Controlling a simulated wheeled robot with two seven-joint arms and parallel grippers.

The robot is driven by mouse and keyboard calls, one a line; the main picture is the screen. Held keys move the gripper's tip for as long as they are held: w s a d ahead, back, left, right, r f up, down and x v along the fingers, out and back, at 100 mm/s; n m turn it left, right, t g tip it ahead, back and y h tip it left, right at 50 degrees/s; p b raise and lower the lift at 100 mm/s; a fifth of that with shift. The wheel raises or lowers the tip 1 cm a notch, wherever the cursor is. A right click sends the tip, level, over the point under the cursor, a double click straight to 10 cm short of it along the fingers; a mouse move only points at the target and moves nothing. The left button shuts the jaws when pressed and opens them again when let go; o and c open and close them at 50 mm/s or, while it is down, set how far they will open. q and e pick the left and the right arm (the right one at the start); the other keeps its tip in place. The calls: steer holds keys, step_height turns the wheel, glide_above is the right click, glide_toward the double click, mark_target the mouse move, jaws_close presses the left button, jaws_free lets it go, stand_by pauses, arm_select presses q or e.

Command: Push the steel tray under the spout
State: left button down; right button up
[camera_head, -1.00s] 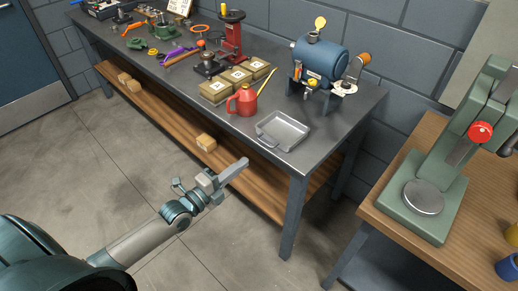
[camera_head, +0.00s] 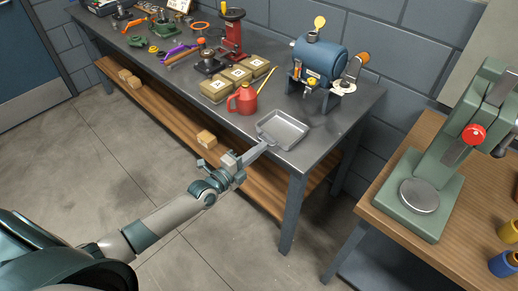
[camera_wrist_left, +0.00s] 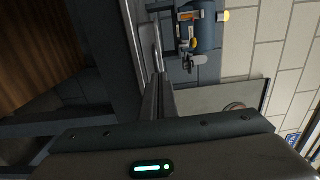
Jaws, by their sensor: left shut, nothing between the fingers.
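The steel tray (camera_head: 285,131) is a shallow grey pan lying flat near the front edge of the workbench. Behind it stands a blue drum on legs (camera_head: 318,58) with a small yellow-and-brass spout (camera_head: 311,83) low on its front. My left gripper (camera_head: 268,145) is shut and empty. Its tip is at the tray's near-left side; I cannot tell if it touches. In the left wrist view the shut fingers (camera_wrist_left: 159,85) point toward the drum (camera_wrist_left: 207,40), and only a narrow part of the tray shows past them. My right gripper is out of view.
A red oil can (camera_head: 243,100) stands left of the tray, with several tan boxes (camera_head: 216,90) behind it. Bare bench top lies between the tray and the drum, and to the tray's right. A green press (camera_head: 424,190) stands on a separate wooden table.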

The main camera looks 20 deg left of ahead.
mark_target(273, 138)
arm_select(q)
steer(key=b+x, duration=0.3)
steer(key=x, duration=0.6)
steer(key=shift+w+f, duration=0.1)
steer(key=shift+f, duration=0.1)
steer(key=shift+w+d+r, duration=0.1)
steer(key=shift+w+d, duration=0.05)
steer(key=shift+w, duration=0.1)
